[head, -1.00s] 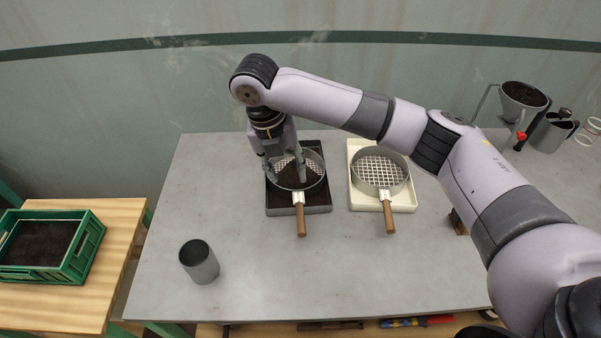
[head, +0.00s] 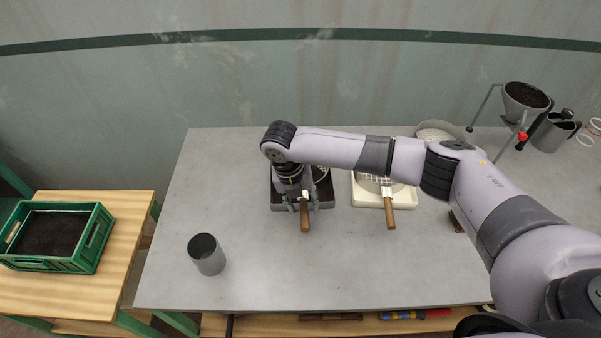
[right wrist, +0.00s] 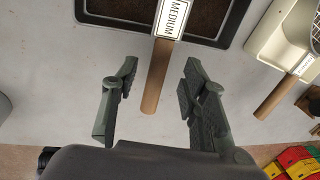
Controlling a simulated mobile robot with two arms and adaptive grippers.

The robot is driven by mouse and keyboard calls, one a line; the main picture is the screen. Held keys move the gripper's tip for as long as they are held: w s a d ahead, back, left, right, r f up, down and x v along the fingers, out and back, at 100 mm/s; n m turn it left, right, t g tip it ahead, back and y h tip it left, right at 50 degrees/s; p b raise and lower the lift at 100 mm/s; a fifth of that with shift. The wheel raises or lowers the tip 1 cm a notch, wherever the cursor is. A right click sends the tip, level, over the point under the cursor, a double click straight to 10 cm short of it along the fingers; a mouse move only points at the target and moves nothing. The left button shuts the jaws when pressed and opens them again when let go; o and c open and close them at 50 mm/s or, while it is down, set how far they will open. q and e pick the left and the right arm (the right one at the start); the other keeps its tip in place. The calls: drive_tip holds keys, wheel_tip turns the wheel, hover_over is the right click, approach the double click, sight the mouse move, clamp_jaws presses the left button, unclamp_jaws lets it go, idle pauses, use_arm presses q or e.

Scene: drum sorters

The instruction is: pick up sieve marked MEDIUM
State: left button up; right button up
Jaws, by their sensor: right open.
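The sieve marked MEDIUM has a brown wooden handle (head: 305,217) and sits on a dark tray (head: 323,204). My arm and gripper cover most of its round pan in the head view. In the right wrist view its white MEDIUM label (right wrist: 172,17) and its handle (right wrist: 154,88) show, the handle pointing toward me. My right gripper (head: 294,199) is open beside the handle in the head view. In the right wrist view the handle's end lies between the open fingers (right wrist: 158,84), with room on both sides. My left gripper is not in view.
A second sieve (head: 390,212) sits on a cream tray (head: 405,200) to the right, partly behind my arm. A grey cup (head: 207,256) stands front left. A green crate of soil (head: 85,250) is on the wooden bench. A funnel stand (head: 525,97) is far right.

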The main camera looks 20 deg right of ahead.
sight(303, 208)
drive_tip(key=shift+s+d+f, duration=0.1)
drive_tip(key=shift+d+f, duration=0.1)
drive_tip(key=shift+f, duration=1.55)
clamp_jaws()
drive_tip(key=shift+r, duration=0.1)
